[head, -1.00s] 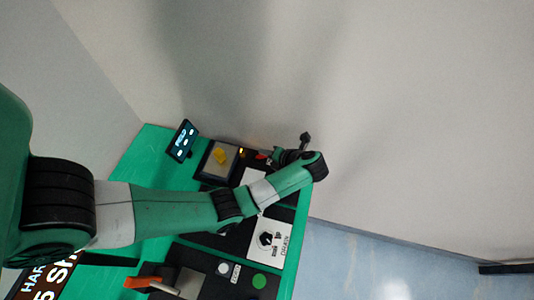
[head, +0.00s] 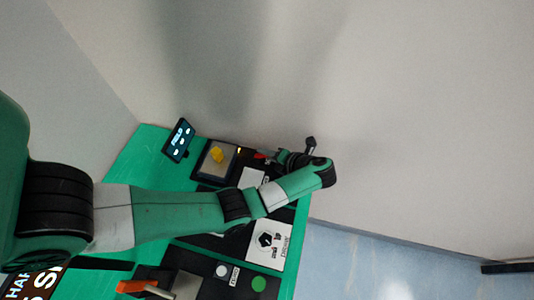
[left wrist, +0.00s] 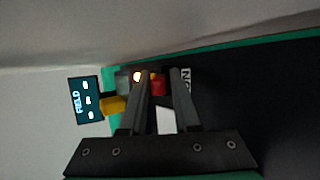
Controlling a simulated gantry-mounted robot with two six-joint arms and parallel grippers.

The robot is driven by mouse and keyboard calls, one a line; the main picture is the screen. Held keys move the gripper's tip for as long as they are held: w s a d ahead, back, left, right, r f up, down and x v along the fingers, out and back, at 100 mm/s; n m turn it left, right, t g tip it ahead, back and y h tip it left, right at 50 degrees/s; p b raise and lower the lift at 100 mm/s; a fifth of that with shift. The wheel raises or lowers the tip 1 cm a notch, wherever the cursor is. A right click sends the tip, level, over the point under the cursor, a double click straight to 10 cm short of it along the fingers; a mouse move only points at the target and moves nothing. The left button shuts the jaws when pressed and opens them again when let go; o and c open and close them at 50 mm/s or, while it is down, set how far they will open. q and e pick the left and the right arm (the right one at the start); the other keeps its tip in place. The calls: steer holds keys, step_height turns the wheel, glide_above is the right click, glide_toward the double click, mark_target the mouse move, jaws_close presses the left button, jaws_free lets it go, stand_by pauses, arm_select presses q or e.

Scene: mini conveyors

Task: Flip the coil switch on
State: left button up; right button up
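A small red part (head: 260,156), perhaps the coil switch, sits near the back edge of the black panel, beside a small lit yellow lamp (head: 239,150). In the left wrist view the red part (left wrist: 158,86) shows between my left fingertips (left wrist: 155,76), with the glowing lamp (left wrist: 138,77) just left of them. A gap shows between the fingers, and I cannot tell whether they touch the red part. The switch position is unclear. My right gripper is not in view.
A FIELD display (head: 179,140) and a yellow block on a box (head: 217,156) stand to the left. A knob on a white plate (head: 266,240), a green button (head: 258,284) and an orange-handled lever (head: 136,286) lie nearer. A wall rises closely behind.

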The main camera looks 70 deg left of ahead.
arm_select(q)
steer(key=shift+w+d+r+p, duration=0.15)
steer(key=shift+d+r+p, duration=0.05)
steer(key=shift+r+p, duration=0.1)
steer(key=p+v, duration=0.4)
steer(key=v, duration=0.1)
steer(key=shift+r, duration=0.45)
steer(key=v, duration=0.2)
steer(key=p+v, duration=0.1)
steer(key=v, duration=0.2)
steer(key=shift+w+d+f, duration=0.15)
steer(key=shift+d+f, duration=0.1)
steer(key=shift+d, duration=0.15)
